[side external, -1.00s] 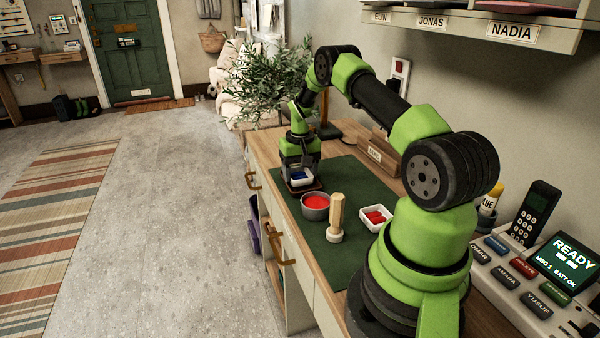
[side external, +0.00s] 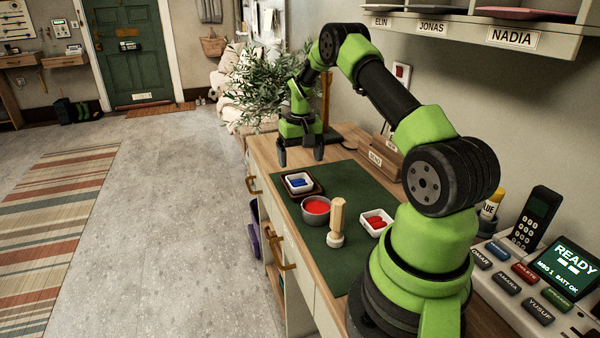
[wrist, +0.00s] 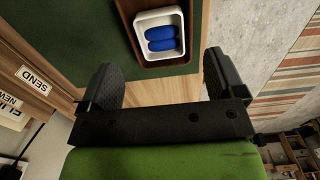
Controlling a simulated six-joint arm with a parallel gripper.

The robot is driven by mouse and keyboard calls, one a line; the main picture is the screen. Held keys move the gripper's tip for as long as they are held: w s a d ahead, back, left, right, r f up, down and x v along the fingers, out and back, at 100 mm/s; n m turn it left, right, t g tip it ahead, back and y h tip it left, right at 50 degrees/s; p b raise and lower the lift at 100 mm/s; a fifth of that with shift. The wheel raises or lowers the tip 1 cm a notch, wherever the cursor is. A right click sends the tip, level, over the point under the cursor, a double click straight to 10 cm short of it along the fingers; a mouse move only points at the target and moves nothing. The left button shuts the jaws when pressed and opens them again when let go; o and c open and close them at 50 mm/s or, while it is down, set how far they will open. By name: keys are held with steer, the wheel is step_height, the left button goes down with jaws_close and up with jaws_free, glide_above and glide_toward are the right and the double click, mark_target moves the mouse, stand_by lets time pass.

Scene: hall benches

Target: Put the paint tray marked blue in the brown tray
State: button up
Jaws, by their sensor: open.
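The paint tray marked blue (side external: 299,187) is a small white tray with blue inside. It sits in the brown tray (side external: 316,193) on the green mat, and the brown rim shows around it. In the wrist view the white tray (wrist: 145,52) lies inside the brown tray's rim (wrist: 133,38) at the top. My gripper (side external: 301,160) is open and empty, above and beyond the trays, apart from them. Its two fingers also show in the wrist view (wrist: 160,85), with nothing between them.
On the green mat (side external: 345,268) stand a round pot with red (side external: 316,218), a wooden peg-like tool (side external: 337,222) and a white tray with red (side external: 376,223). A wooden letter holder (side external: 385,160) stands by the wall. A plant (side external: 265,85) is beyond the bench.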

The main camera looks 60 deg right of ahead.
steer(key=s+a+r+n+t, duration=0.1)
steer(key=a+r+t, duration=0.1)
steer(key=a+r, duration=0.75)
steer(key=a+r+n+t, duration=0.1)
steer(key=a+r, duration=0.6)
steer(key=r, duration=0.5)
steer(key=s+a+r+n+t+y, duration=0.1)
steer(key=s+a+n+t+y, duration=0.1)
steer(key=s+a, duration=1.1)
steer(key=shift+s+a+r+n+t, duration=0.25)
steer(key=shift+s+a+n+t, duration=0.2)
steer(key=shift+s+t, duration=0.6)
